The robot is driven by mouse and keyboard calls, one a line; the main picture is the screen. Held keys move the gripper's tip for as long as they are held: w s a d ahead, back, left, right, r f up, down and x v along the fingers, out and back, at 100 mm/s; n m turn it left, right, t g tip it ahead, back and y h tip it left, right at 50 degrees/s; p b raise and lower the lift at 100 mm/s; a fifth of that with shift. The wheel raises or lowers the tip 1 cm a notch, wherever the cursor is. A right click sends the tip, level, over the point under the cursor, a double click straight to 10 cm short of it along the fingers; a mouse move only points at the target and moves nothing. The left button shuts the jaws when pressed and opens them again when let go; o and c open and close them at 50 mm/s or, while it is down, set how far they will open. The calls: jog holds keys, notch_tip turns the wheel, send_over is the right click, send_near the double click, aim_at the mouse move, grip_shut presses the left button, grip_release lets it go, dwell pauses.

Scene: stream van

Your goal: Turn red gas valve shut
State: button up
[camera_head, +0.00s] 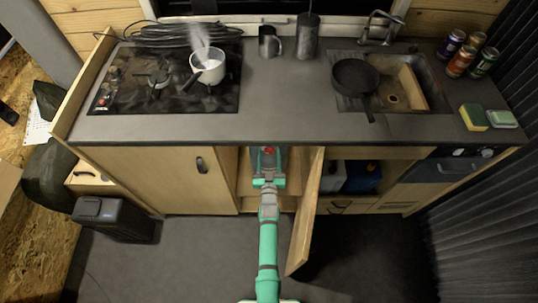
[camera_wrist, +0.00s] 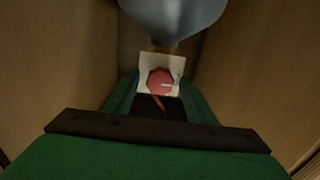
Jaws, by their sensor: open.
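The red gas valve (camera_wrist: 160,80) is a round red knob with a small pale mark, on a white plate (camera_wrist: 175,63) deep inside the open cabinet. Something thin and orange-red shows just below it. In the wrist view my gripper (camera_wrist: 160,88) is open, with one green finger on each side of the knob. I cannot tell whether the fingers touch it. In the head view my gripper (camera_head: 268,163) reaches into the cabinet, and a small bit of red (camera_head: 268,150) shows at its far end.
A grey-blue rounded vessel (camera_wrist: 172,18) hangs close above the knob. Wooden cabinet walls (camera_wrist: 55,60) stand close on both sides. The open cabinet door (camera_head: 306,215) stands just right of my arm. The counter (camera_head: 290,125) overhangs, with a steaming pot (camera_head: 208,70) on the stove.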

jog(key=c, duration=1.1)
jog(key=shift+o, duration=0.3)
jog(key=shift+m, duration=0.4)
jog(key=m, duration=1.7)
